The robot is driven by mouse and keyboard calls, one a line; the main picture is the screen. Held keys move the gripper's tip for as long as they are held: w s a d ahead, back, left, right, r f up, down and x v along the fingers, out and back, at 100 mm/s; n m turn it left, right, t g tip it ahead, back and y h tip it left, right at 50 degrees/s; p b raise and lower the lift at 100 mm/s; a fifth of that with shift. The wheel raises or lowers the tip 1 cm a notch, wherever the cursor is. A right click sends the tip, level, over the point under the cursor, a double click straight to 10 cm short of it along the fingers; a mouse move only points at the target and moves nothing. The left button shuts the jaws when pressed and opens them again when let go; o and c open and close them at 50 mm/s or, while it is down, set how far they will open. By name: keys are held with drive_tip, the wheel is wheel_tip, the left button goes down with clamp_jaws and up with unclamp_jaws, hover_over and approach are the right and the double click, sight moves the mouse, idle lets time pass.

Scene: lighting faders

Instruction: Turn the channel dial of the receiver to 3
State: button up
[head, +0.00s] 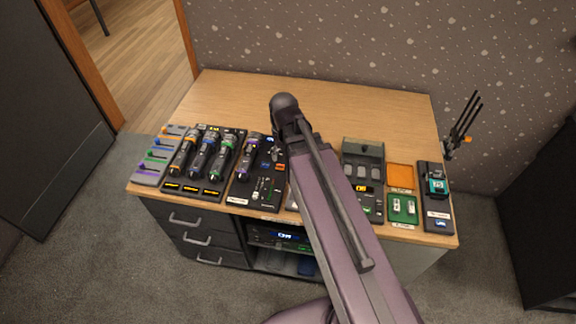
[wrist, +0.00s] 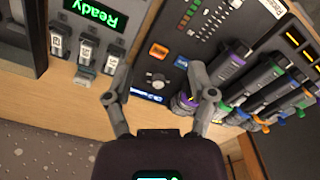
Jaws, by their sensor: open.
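The dark panel (wrist: 175,45), which I take for the receiver, fills the middle of the wrist view, seen upside down. A small round dial (wrist: 156,82) with pale marks sits on it, near an orange key and a blue key. Its setting is too small to read. My gripper (wrist: 160,95) is open and empty, with one finger on each side of the dial in the picture; I see no contact with it.
A green "Ready" display (wrist: 91,12) and grey switches (wrist: 87,45) lie on the other side. The desk's (head: 375,105) back half is clear.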

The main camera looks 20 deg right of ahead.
drive_tip(key=shift+m, duration=0.4)
drive_tip(key=shift+s+f, duration=0.15)
drive_tip(key=shift+s, duration=0.95)
drive_tip(key=shift+s+f, duration=0.15)
drive_tip(key=shift+s, duration=0.9)
